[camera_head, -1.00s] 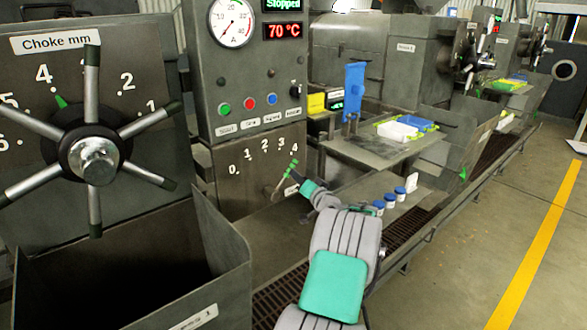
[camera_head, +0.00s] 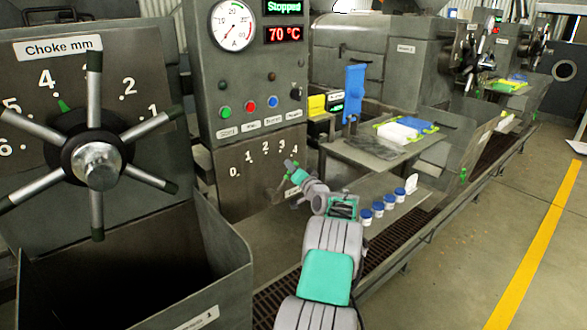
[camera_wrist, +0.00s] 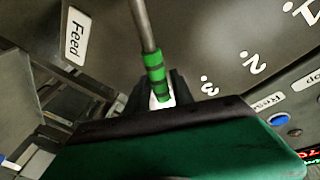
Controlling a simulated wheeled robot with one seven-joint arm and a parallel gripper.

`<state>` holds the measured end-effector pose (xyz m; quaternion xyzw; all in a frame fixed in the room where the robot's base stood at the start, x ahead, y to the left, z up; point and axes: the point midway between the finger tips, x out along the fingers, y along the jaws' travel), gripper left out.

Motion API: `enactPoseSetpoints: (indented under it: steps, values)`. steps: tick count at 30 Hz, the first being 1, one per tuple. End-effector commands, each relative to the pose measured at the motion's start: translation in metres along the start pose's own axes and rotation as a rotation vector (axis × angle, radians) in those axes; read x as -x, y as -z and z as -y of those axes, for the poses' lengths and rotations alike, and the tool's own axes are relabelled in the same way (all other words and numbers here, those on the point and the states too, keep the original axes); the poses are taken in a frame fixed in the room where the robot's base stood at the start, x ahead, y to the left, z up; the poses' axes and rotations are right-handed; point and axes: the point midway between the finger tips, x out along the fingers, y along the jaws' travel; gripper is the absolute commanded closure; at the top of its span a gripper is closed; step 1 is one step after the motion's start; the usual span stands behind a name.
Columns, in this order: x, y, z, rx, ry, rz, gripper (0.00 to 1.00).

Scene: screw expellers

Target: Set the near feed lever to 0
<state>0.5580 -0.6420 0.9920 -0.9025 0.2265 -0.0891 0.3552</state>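The near feed lever shows in the wrist view as a grey rod with a green banded grip (camera_wrist: 155,75). Its grip end lies between the dark fingers of my gripper (camera_wrist: 159,98). The fingers flank the grip closely, but I cannot tell whether they press on it. In the head view my gripper (camera_head: 291,166) is at the right end of the feed scale panel (camera_head: 240,195), just below the 4. It hides most of the lever there, which sits near the 4 end. The 0 is at the panel's left. A "Feed" label (camera_wrist: 75,36) shows in the wrist view.
The choke handwheel (camera_head: 96,163) with several spokes and an open hopper bin (camera_head: 236,258) stand at the left. The button and gauge panel (camera_head: 205,90) is above the scale. Several blue-capped jars (camera_head: 378,208) stand on a ledge right of my arm.

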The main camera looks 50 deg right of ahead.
Motion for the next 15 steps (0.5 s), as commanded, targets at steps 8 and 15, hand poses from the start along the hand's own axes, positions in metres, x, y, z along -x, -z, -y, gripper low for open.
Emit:
enactPoseSetpoints:
  steps: [8, 15]
  values:
    - [0.0001, 0.0000, 0.0001, 0.000, 0.000, 0.000, 0.95]
    - [0.0002, -0.0001, 0.0000, 0.000, 0.000, 0.000, 1.00]
